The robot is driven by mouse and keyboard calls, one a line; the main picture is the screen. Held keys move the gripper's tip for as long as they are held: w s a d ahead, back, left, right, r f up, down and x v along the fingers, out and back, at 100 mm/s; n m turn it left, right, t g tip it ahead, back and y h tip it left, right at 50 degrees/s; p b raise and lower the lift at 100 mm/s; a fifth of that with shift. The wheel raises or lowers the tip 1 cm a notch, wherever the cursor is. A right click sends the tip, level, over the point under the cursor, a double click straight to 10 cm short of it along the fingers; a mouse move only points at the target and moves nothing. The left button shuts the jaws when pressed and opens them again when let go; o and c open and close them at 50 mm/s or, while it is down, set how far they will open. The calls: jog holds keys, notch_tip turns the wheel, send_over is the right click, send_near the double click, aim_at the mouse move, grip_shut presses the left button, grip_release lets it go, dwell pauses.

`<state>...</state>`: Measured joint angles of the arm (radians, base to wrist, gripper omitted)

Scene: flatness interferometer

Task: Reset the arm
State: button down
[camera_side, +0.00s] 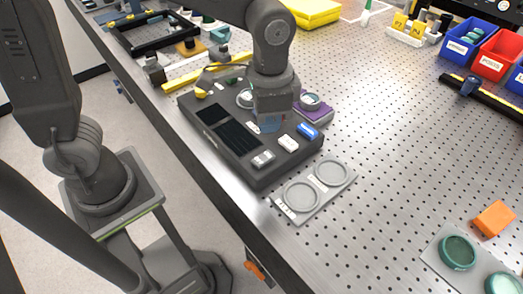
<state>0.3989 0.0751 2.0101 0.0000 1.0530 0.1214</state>
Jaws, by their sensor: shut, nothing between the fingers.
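My gripper (268,124) points down over the dark instrument box (253,176) near the table's left edge. Its fingers are small in view and partly merge with the box behind them; they look shut with nothing held. The box has dark screens (228,130), a blue button (307,131) and white switches (289,143) on top. Round lens-like parts (311,100) show beside my gripper, one on a purple block (316,113). Whether the fingertips touch the box cannot be told.
A grey plate with two round recesses (332,173) lies in front of the box. A tray with green discs (458,252) and an orange block (493,219) are at the lower right. Blue (467,47) and red (493,66) bins stand at the upper right. The perforated table's middle is clear.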

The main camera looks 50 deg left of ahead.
jog(key=s+a+r+n+t, duration=0.2)
jog(key=s+a+r+n, duration=0.1)
jog(key=a, duration=0.3)
jog(key=s+a+r+n+t, duration=0.3)
jog(key=s+a, duration=0.3)
jog(key=a, duration=0.1)
jog(key=shift+s+t, duration=0.3)
jog(key=w+d+n+g, duration=0.2)
jog(key=w+d+n, duration=0.3)
jog(key=n, duration=0.4)
jog(key=w+d+r+n+g, duration=0.1)
jog(key=w+d+n+g, duration=0.2)
jog(key=d+n, duration=0.5)
jog(key=shift+w+d+n+g, duration=0.15)
jog(key=shift+w+n+g, duration=0.25)
jog(key=shift+w, duration=0.45)
